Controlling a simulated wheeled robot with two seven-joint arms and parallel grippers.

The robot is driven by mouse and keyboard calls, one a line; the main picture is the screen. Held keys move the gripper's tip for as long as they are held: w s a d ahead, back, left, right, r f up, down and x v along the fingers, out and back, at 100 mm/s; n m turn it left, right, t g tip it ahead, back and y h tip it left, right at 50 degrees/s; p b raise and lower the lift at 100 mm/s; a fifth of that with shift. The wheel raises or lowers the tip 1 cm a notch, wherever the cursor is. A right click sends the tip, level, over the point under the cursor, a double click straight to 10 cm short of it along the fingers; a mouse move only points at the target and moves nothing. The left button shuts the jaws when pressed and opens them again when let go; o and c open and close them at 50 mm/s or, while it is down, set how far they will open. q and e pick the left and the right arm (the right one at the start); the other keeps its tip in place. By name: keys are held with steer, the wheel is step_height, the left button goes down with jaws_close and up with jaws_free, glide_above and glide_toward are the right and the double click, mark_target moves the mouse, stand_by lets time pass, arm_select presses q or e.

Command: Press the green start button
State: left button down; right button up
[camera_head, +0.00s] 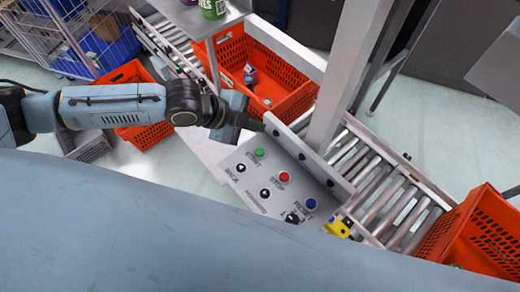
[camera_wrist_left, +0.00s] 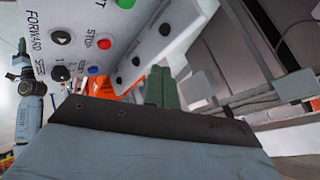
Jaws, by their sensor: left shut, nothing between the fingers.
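The green start button (camera_head: 259,153) is on a grey sloped control panel (camera_head: 248,178), at its upper left in the head view, beside the START label. The red stop button (camera_head: 284,176) and blue reset button (camera_head: 311,203) are in line with it. My left gripper (camera_head: 257,127) is shut and empty, just above the green button in the picture and seemingly apart from it. In the left wrist view the shut green fingers (camera_wrist_left: 160,87) point past the panel; the green button (camera_wrist_left: 126,3) is cut by the top edge. My right gripper is not seen.
A raised metal plate (camera_head: 310,158) runs along the panel's far edge, close to my left gripper. A grey post (camera_head: 350,75) stands behind it. A roller conveyor (camera_head: 385,195) and orange totes (camera_head: 275,88) lie beyond. A yellow block (camera_head: 338,228) sits at the panel's lower right.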

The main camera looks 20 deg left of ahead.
arm_select(q)
steer(key=shift+f, duration=0.15)
steer(key=b, duration=0.6)
glide_above(256, 153)
step_height(256, 153, down, 8)
steer(key=shift+r, duration=0.2)
steer(key=shift+f, duration=0.45)
steer(key=shift+f, duration=0.15)
stand_by(1.1)
steer(key=shift+f+b, duration=0.3)
